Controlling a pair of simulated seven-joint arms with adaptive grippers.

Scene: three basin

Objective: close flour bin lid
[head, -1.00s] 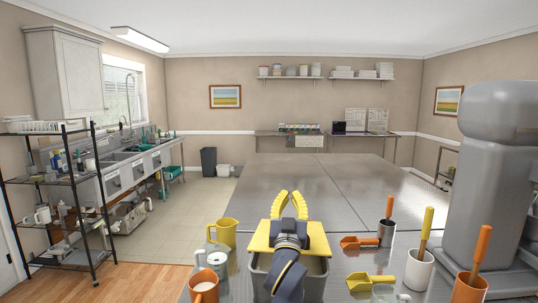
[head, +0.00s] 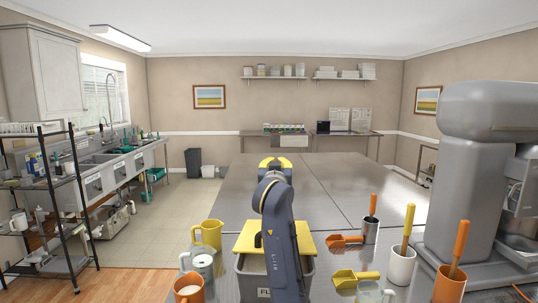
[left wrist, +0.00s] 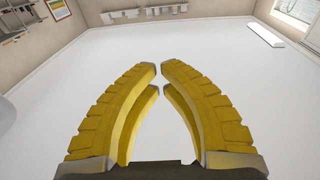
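The flour bin appears to be the grey bin (head: 252,286) at the bottom middle of the head view, with a yellow lid (head: 250,243) at its top. The lid's middle is hidden behind my left arm, and I cannot tell how far it is raised. My left gripper (head: 275,162) is beyond and above the lid in the head view, apart from it. In the left wrist view its yellow fingers (left wrist: 160,66) lean together with their tips almost meeting and nothing between them; the ceiling is behind. My right gripper is not in view.
Right are an orange scoop (head: 345,240), a yellow scoop (head: 353,278) and several handled tools in cups. A grey mixer (head: 470,190) stands at right. The far tabletop (head: 340,185) is clear.

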